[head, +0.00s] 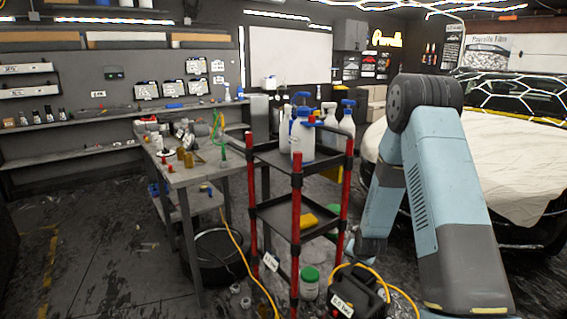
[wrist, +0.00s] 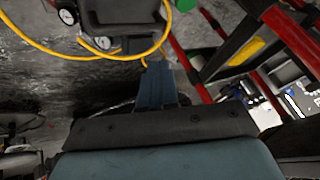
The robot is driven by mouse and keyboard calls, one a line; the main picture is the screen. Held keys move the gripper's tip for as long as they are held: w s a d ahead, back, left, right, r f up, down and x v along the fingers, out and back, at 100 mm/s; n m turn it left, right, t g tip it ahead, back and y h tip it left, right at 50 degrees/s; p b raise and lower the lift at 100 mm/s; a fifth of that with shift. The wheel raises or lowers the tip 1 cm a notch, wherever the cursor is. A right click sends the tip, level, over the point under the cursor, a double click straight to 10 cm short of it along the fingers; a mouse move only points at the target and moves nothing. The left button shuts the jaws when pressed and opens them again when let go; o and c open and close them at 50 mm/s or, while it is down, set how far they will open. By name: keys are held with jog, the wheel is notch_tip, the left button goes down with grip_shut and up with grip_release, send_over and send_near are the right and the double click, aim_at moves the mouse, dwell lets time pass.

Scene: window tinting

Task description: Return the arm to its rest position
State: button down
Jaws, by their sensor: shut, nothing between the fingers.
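My arm (head: 440,180) stands at the right of the head view, in light blue and dark grey. It rises from the lower right to a dark elbow joint (head: 424,97) and folds back down toward the floor. Its lower end (head: 370,248) hangs beside the red-posted cart, above the black compressor. In the wrist view, blue and dark parts of my own arm (wrist: 165,160) fill the bottom and middle. I see nothing held.
The cart (head: 297,225) carries spray bottles (head: 303,140) and stands close left of my arm. The compressor (head: 358,292) with its yellow hose sits below. A car under a pale cover (head: 500,150) is at the right. A workbench (head: 190,172) is left; floor (head: 95,250) there is mostly open.

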jog(key=s+a+r+n, duration=0.1)
jog(key=s+r, duration=0.3)
jog(key=r, duration=0.6)
jog(key=s+r+n, duration=0.1)
jog(key=s+r, duration=0.3)
jog(key=r, duration=0.6)
jog(key=s+a+r+n, duration=0.1)
jog(key=s+r, duration=0.3)
jog(key=r, duration=0.6)
jog(key=s+r+n, duration=0.1)
jog(key=s+r, duration=0.3)
jog(key=s, duration=0.4)
jog(key=s+r+n, duration=0.1)
jog(key=s+r, duration=0.3)
jog(key=s, duration=0.5)
jog(key=s+r+n+g, duration=0.1)
jog(key=s+r, duration=0.3)
jog(key=s, duration=0.5)
jog(key=shift+s+a+r, duration=0.25)
jog(key=shift+a+r, duration=0.05)
jog(key=shift+r, duration=0.05)
